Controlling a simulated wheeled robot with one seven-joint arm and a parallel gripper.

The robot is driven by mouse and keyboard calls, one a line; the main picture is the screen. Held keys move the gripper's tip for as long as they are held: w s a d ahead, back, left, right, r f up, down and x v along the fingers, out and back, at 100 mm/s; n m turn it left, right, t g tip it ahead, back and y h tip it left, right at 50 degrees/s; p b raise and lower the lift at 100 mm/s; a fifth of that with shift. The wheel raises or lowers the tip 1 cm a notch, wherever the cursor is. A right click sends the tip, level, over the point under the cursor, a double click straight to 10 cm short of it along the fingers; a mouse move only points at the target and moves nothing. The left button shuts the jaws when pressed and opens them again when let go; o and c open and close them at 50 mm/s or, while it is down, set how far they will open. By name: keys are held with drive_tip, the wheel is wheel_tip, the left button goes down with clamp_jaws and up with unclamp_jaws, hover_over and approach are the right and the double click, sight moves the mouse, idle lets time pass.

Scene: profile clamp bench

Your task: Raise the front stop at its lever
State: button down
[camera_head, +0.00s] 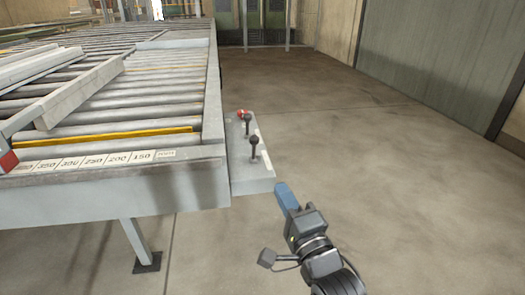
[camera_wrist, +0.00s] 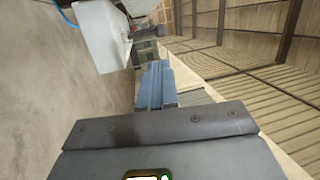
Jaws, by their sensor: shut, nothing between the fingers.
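Two black-knobbed levers stand upright on a grey control box (camera_head: 250,178) at the bench's right side. The nearer lever (camera_head: 253,146) is close to the box's front end, and the farther lever (camera_head: 247,122) is behind it. My gripper (camera_head: 281,188) has blue fingers, shut and empty, just right of the box's near end and apart from both levers. In the wrist view the shut fingers (camera_wrist: 155,75) point forward, with the pale box (camera_wrist: 103,38) at upper left. A yellow bar (camera_head: 110,137) lies across the rollers near the front; I cannot tell if it is the stop.
The roller bench (camera_head: 100,190) fills the left, with a scale strip (camera_head: 95,160) along its front. Grey profiles (camera_head: 80,95) lie on the rollers. A red button (camera_head: 240,113) sits beyond the levers. The floor (camera_head: 350,140) to the right is clear.

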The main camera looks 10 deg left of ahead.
drive_tip(key=shift+w+a, duration=0.1)
drive_tip(key=p, duration=0.3)
approach(256, 144)
drive_tip(key=shift+x, duration=3.45)
